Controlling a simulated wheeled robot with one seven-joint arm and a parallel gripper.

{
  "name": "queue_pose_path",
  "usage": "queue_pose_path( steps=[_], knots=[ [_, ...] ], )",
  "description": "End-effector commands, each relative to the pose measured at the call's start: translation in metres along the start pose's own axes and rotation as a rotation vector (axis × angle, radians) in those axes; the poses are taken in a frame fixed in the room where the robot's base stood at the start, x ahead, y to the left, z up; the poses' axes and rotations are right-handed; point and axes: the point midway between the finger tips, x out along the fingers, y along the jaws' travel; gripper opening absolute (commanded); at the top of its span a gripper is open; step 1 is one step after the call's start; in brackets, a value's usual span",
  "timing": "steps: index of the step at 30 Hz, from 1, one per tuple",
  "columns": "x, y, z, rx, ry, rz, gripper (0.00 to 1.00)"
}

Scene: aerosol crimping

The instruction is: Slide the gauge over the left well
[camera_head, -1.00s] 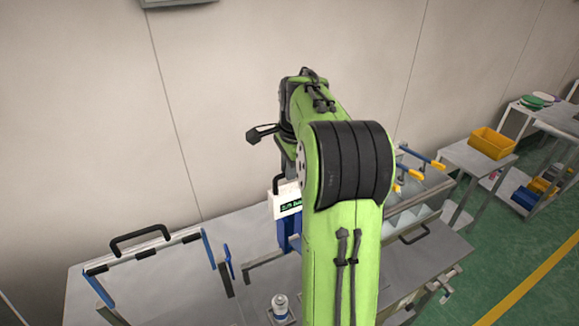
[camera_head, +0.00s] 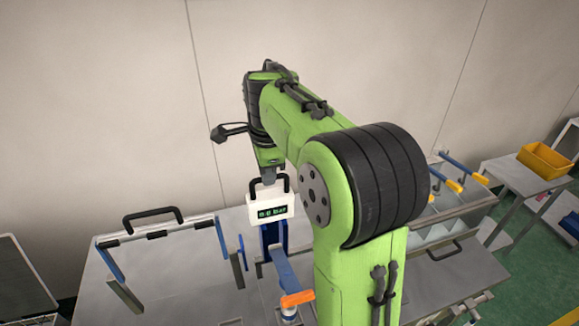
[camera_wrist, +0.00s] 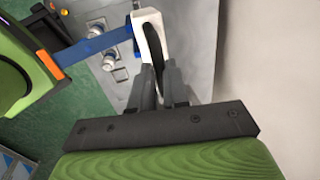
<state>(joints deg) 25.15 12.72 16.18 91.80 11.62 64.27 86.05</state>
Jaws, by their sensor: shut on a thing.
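The gauge (camera_head: 268,208) is a white box with a green-lit display and a black handle on a blue upright. Its blue bar (camera_head: 283,268) reaches toward the front of the bench and ends in an orange tip (camera_head: 297,298). The tip shows just above a white and blue can (camera_head: 289,312) in the head view; I cannot tell if they touch. My gripper (camera_head: 268,178) is shut on the gauge's black handle, also seen in the wrist view (camera_wrist: 160,75). There, two cans (camera_wrist: 108,62) (camera_wrist: 97,27) stand either side of the bar. The wells under them are hidden.
A hinged frame (camera_head: 160,235) with a black handle stands at the left of the metal bench. Thin upright plates (camera_head: 238,270) are left of the gauge. A compartment tray (camera_head: 440,232) and levers with yellow grips (camera_head: 452,185) are at the right. My arm hides the middle.

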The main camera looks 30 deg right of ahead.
Motion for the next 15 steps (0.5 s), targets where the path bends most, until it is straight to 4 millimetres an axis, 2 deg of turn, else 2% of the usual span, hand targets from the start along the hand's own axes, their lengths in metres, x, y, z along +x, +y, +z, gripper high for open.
queue_pose_path(
  steps=[1, 3, 11, 12, 15],
  knots=[
    [-0.0003, -0.0004, 0.0079, -0.008, -0.004, -0.002, 0.0],
    [-0.0005, -0.0002, 0.0112, -0.007, -0.005, -0.002, 0.0],
    [-0.0005, -0.0001, 0.0113, -0.006, -0.004, -0.002, 0.0],
    [-0.0005, -0.0001, 0.0114, -0.006, -0.005, -0.001, 0.18],
    [-0.0005, 0.0, 0.0109, -0.005, -0.004, -0.001, 0.33]
  ],
)
